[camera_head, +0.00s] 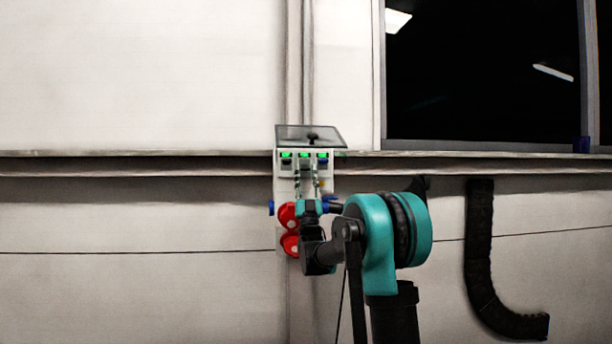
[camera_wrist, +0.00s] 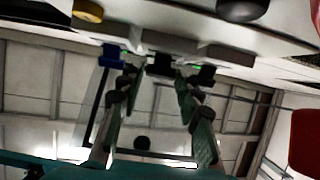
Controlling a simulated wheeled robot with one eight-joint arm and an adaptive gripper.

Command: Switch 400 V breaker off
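The breaker box (camera_head: 279,185) is on the wall, its clear cover (camera_head: 295,132) raised. No label is readable, so I cannot tell which is 400 V. My gripper (camera_head: 306,176) is just below the row. In the wrist view, its fingers (camera_wrist: 160,78) are apart, with the dark middle switch (camera_wrist: 160,66) between and beyond their tips. Contact cannot be told. The blue switch (camera_wrist: 112,55) is at left there.
Red sockets (camera_head: 287,216) are below the switches, beside my arm. A yellow knob (camera_wrist: 88,11) shows at the wrist view's top left. A wall ledge (camera_head: 150,154) runs behind the box. A black duct (camera_head: 480,250) is at right, below a dark window (camera_head: 480,70).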

